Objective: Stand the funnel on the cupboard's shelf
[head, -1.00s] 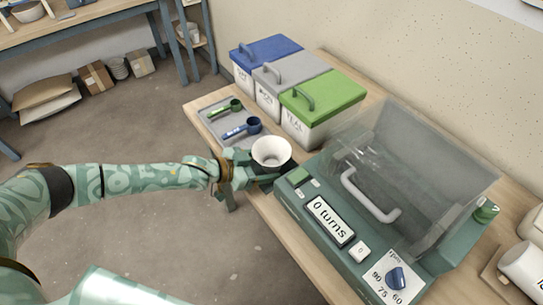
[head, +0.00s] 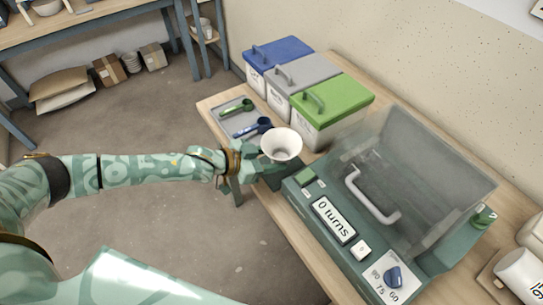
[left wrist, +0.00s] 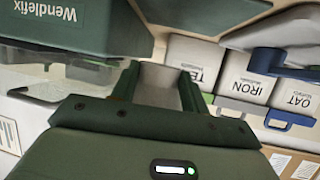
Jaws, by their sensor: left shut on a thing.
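The funnel (head: 281,147) is white with a wide round mouth facing up. My left gripper (head: 262,160) is shut on it and holds it above the bench's near edge, between the scoop tray and the green machine. In the left wrist view a pale part of the funnel (left wrist: 158,84) shows between the two dark green fingers. Its lower end is hidden in the head view. I cannot make out the cupboard or its shelf in either view. My right gripper is not in view.
Blue, grey and green lidded bins (head: 330,110) stand along the wall side of the bench. A grey tray (head: 228,116) holds a green and a blue scoop. The machine (head: 340,235) has a clear hood. A second table (head: 90,35) stands far left; open floor lies between.

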